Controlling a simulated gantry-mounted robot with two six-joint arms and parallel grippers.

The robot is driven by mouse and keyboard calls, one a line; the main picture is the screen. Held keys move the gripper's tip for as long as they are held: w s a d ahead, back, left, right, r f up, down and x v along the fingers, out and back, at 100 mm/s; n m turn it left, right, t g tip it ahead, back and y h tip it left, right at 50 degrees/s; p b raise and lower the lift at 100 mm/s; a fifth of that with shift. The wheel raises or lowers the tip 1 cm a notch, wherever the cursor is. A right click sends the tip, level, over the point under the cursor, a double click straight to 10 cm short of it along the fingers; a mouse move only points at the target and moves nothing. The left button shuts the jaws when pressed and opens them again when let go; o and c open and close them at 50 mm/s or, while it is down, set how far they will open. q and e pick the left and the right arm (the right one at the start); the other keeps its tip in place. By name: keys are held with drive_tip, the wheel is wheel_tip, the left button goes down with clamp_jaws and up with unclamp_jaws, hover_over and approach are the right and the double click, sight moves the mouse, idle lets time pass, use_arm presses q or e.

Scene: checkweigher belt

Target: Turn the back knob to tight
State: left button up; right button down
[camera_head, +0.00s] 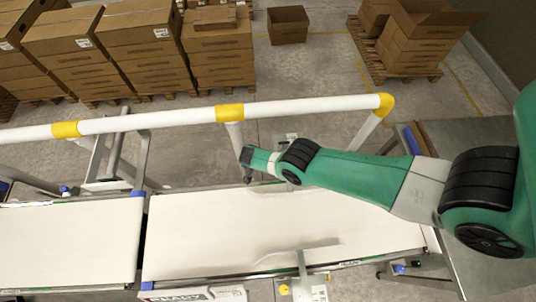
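My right arm comes in from the right, and its gripper (247,167) is at the back edge of the right belt (190,235). Its dark tip points down beside the white rail post. I cannot tell whether its fingers are open or shut. The back knob is not clearly visible; the arm and gripper cover part of the back edge. A grey bracket plate (291,137) shows just behind my arm. At the front edge, a yellow knob (284,289) sits beside a grey bracket with a guide bar (298,257). My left gripper is not in view.
A white guard rail with yellow joints (230,112) runs behind the belts. A second belt (65,245) lies to the left. Both belts are empty. Stacked cartons (140,45) on pallets stand beyond the rail. A grey table (485,240) is at the right.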

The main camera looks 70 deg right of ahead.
idle(0.5)
drive_tip(key=shift+c, duration=2.2)
unclamp_jaws()
drive_tip(key=p+v, duration=0.6)
drive_tip(key=v, duration=0.1)
drive_tip(key=shift+r, duration=0.3)
drive_tip(key=shift+w, duration=0.1)
